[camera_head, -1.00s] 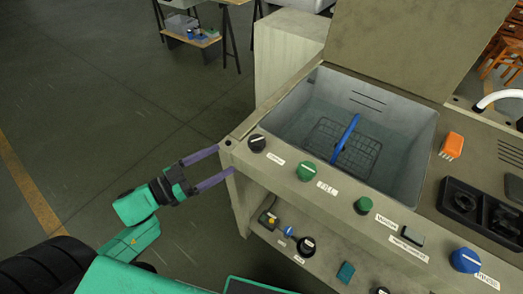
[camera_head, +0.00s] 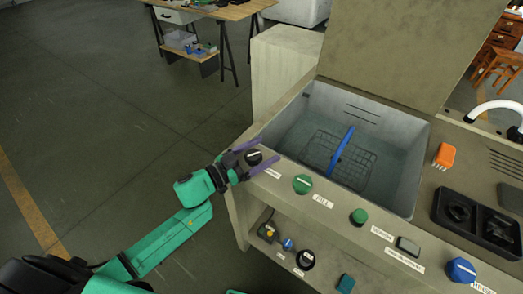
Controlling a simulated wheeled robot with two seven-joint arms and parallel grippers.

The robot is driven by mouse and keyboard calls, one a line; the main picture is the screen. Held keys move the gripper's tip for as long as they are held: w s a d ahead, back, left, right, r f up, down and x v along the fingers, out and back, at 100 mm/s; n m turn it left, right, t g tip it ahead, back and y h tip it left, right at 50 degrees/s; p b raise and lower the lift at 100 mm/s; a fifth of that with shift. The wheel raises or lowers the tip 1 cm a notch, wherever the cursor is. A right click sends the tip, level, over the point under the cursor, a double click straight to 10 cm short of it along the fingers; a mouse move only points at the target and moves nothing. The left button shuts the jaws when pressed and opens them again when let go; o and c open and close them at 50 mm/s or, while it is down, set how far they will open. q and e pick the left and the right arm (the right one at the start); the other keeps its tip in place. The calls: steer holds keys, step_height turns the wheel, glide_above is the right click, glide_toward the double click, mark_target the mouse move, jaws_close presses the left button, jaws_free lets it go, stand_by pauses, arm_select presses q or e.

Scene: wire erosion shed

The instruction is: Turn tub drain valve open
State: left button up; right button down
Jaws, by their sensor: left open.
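A black knob (camera_head: 253,157) with a pale line across it sits at the left end of the sloped front panel (camera_head: 330,203). Its small white label (camera_head: 272,173) is too small to read surely. My left gripper (camera_head: 257,156) is open, with its two purple fingers on either side of this knob; I cannot tell whether they touch it. The tub (camera_head: 412,160) behind the panel holds water, a wire basket (camera_head: 357,163) and a blue handle bar (camera_head: 341,152). My right gripper is out of view.
A green knob (camera_head: 302,184) labelled FILL, a smaller green knob (camera_head: 358,217) and a blue knob (camera_head: 461,269) follow along the panel. A lower shelf carries another black knob (camera_head: 305,260). An orange brush (camera_head: 444,155) lies right of the tub. Floor at left is clear.

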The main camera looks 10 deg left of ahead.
arm_select(q)
steer(key=c, duration=1.4)
steer(key=shift+o, duration=0.2)
steer(key=shift+w+a+r+n+t+y+p, duration=0.1)
steer(key=shift+n+t+y+p, duration=0.15)
steer(key=shift+n+t+y, duration=0.15)
steer(key=shift+a+n+t+y+p, duration=0.1)
steer(key=shift+n+t+y+p, duration=0.1)
steer(key=shift+n+t+y, duration=0.6)
steer(key=shift+n+y, duration=0.2)
steer(key=shift+y, duration=0.4)
steer(key=n+y, duration=0.1)
steer(key=n+t+y, duration=0.1)
steer(key=shift+w+a+y, duration=0.15)
steer(key=shift+a+y, duration=0.15)
steer(key=shift+a+n+t+y+b, duration=0.15)
steer(key=shift+n+t+y+b, duration=0.35)
steer(key=shift+y, duration=0.5)
steer(key=shift+w, duration=0.1)
